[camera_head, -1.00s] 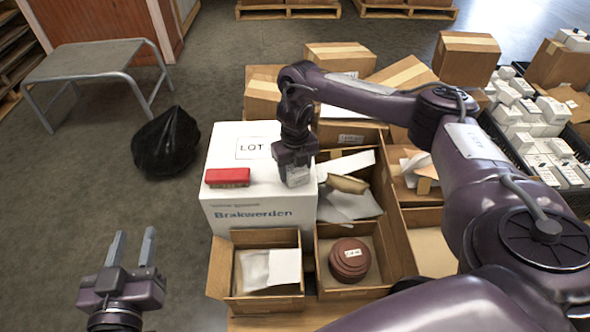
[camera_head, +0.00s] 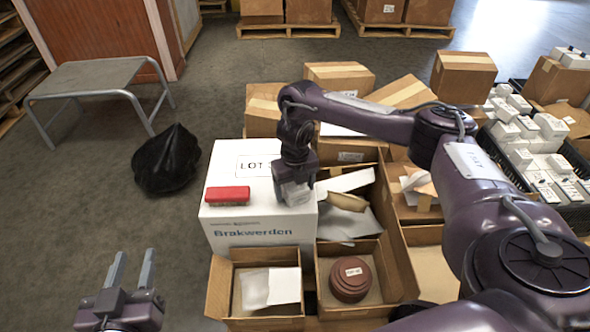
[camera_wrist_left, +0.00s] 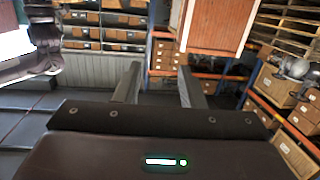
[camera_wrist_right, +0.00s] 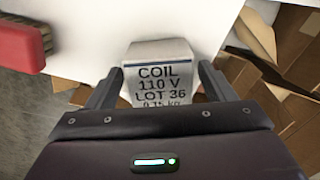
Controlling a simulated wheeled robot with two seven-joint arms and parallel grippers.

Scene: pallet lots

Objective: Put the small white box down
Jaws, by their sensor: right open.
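The small white box (camera_wrist_right: 160,72), printed "COIL 110 V LOT 36", is at the top of the large white carton (camera_head: 262,229), near its right edge. It also shows in the head view (camera_head: 295,193), below my right gripper (camera_head: 296,184). In the right wrist view the two fingers of this gripper (camera_wrist_right: 159,80) stand on either side of the small box, open. Whether its underside touches the carton top is hard to see. My left gripper (camera_head: 133,262) is open and empty, over the floor at the lower left.
A red brush (camera_head: 228,195) lies on the carton, left of the small box. Open cardboard boxes (camera_head: 268,322) stand in front and to the right; one holds a brown round object (camera_head: 350,279). A black bag (camera_head: 166,160) and a metal step (camera_head: 98,75) stand left.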

